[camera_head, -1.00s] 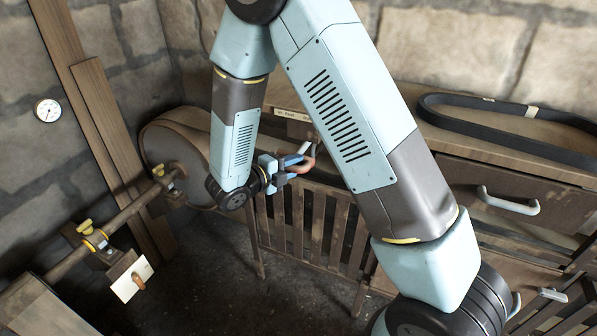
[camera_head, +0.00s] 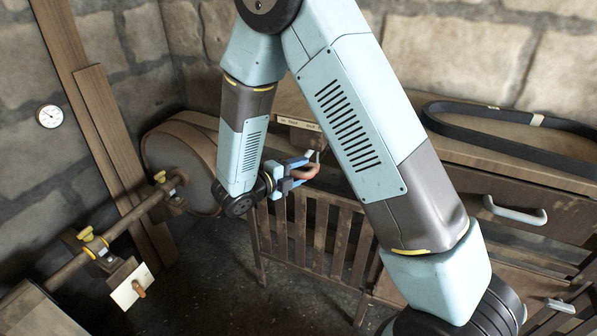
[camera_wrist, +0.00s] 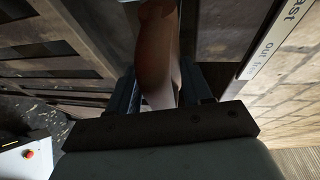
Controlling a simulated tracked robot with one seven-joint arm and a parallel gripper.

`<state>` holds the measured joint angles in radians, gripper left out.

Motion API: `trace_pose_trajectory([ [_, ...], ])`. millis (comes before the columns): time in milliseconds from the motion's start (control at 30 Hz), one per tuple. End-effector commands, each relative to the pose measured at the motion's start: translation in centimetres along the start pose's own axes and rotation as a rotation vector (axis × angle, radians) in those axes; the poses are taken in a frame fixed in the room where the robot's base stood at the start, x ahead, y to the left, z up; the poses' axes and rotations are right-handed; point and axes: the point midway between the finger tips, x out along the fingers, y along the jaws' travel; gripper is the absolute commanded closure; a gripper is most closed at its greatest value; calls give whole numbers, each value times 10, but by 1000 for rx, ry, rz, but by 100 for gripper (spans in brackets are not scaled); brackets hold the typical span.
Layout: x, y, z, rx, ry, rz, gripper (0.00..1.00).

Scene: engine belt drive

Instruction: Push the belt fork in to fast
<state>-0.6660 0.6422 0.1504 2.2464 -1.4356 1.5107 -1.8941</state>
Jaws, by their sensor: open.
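The belt fork's reddish-brown handle (camera_wrist: 158,50) lies between the two jaws in the wrist view. It also shows in the head view (camera_head: 305,172), in front of the wooden bench frame. My gripper (camera_head: 292,178) is open around the handle; contact with the jaws cannot be told. In the wrist view, my gripper (camera_wrist: 160,88) has a dark jaw on each side of the handle. A pale label plate (camera_wrist: 272,42) with "ast" and "out" legible is right of the handle, and shows in the head view (camera_head: 298,123). The fork's far end is hidden.
A large belt wheel (camera_head: 180,150) stands left of my arm, with a shaft (camera_head: 130,212) running to the front left. A slatted wooden frame (camera_head: 320,235) is below my gripper. A loose black belt (camera_head: 510,122) lies on the bench at right.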

Motion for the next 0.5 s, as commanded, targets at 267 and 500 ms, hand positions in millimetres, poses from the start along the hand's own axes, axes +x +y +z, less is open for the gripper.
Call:
trace_pose_trajectory([
  [267, -34, 0, 1, 1, -4, 0, 50],
  [500, -83, 1, 1, 0, -5, 1, 50],
])
